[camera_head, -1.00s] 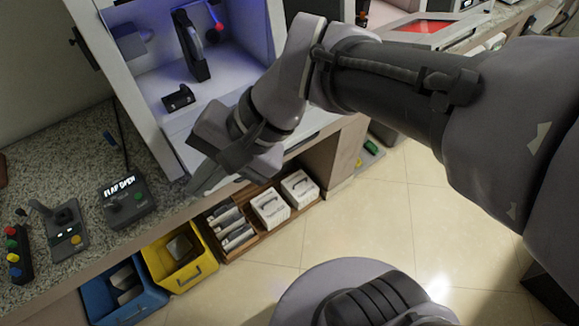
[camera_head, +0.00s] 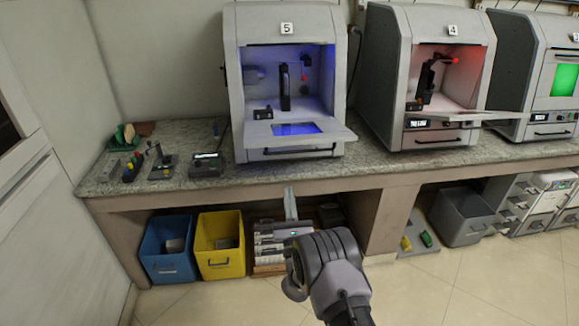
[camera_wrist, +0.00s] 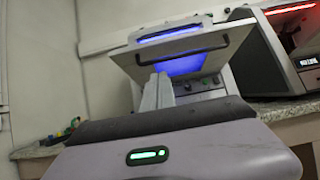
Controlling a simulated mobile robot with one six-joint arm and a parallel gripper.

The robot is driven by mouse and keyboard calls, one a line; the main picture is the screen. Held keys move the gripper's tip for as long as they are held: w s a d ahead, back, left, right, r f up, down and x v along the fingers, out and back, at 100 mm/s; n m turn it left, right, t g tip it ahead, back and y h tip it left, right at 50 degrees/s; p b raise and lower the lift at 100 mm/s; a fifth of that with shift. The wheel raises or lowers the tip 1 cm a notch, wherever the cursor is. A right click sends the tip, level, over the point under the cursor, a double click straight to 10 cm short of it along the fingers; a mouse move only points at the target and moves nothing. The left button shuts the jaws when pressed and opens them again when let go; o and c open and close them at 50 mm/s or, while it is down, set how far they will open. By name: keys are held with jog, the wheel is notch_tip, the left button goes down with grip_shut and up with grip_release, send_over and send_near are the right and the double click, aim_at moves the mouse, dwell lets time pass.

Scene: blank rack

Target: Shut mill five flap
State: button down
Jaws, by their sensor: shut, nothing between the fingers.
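Mill five (camera_head: 287,30), marked with a 5, stands on the counter with its blue-lit inside showing. Its flap (camera_head: 335,135) is open and juts out flat toward me, with a window and a dark handle (camera_head: 300,151) along the front. In the wrist view the flap (camera_wrist: 222,62) is seen from below, with its handle (camera_wrist: 183,56) above my fingers. My gripper (camera_head: 290,190) is shut and empty. It points up in front of the counter edge, below the flap; I see no contact with it.
Mill four (camera_head: 383,90), lit red, stands to the right with its flap open. A small control box (camera_head: 206,166) and other controls sit on the counter (camera_head: 130,178) at left. Blue (camera_head: 168,268) and yellow (camera_head: 222,265) bins stand below. The floor in front is clear.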

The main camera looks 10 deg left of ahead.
aim_at(284, 145)
jog(key=shift+s+d+r+b+x, duration=0.1)
jog(key=shift+s+r+b+x, duration=0.4)
jog(key=shift+x, duration=1.4)
jog(key=shift+w+d+r+b+x, duration=0.1)
jog(key=shift+r+b+x, duration=0.45)
jog(key=shift+x, duration=1.35)
jog(key=shift+s+r+b+x, duration=0.25)
jog(key=shift+b+x, duration=0.6)
jog(key=shift+x, duration=1.05)
